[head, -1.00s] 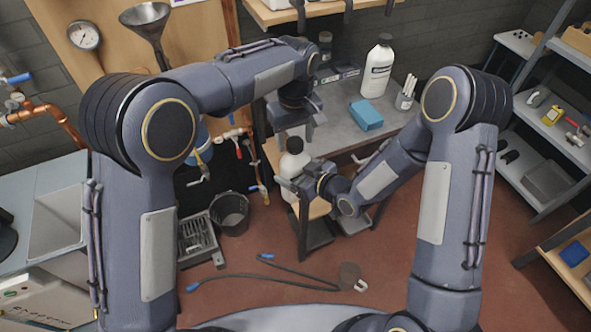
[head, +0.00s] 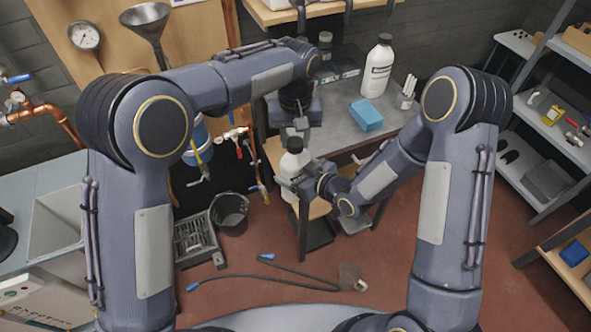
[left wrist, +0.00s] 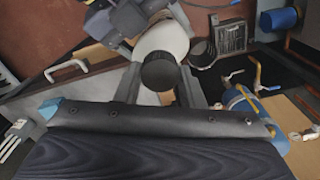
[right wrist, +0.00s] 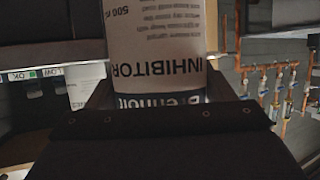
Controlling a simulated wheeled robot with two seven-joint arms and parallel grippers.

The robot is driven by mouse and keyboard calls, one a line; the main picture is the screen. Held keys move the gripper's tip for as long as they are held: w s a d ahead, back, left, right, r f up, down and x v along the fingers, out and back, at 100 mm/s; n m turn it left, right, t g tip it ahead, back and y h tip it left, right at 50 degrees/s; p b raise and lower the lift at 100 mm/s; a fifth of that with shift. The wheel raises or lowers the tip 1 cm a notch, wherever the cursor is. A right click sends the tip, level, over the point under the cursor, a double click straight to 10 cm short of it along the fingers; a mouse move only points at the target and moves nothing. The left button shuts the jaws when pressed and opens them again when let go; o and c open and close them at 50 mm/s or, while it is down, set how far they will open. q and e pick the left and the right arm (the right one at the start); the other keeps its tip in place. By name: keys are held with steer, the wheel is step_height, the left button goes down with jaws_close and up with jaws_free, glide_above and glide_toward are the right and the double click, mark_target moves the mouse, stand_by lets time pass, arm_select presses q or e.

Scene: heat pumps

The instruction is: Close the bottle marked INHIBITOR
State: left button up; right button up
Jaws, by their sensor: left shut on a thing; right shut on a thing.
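The white bottle marked INHIBITOR (head: 289,165) stands upright by the front of the bench. Its label shows upside down in the right wrist view (right wrist: 155,65). My right gripper (head: 297,183) is shut around the bottle's body. A black cap (left wrist: 158,72) sits at the bottle's top, and the white shoulder shows behind it in the left wrist view. My left gripper (head: 296,131) points down over the bottle and is shut on the cap. Whether the cap is fully seated on the neck cannot be seen.
Another white bottle with a black cap (head: 377,66), a blue block (head: 366,115) and a cup of white sticks (head: 406,94) stand on the grey bench (head: 345,128). A black bucket (head: 230,212) and a dark hose (head: 265,279) are on the floor.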

arm_select(q)
steer(key=m, duration=0.5)
steer(key=shift+m, duration=0.4)
steer(key=m, duration=0.4)
steer(key=shift+m, duration=0.4)
steer(key=o, duration=1.2)
steer(key=shift+c, duration=0.2)
step_height(320, 180, up, 12)
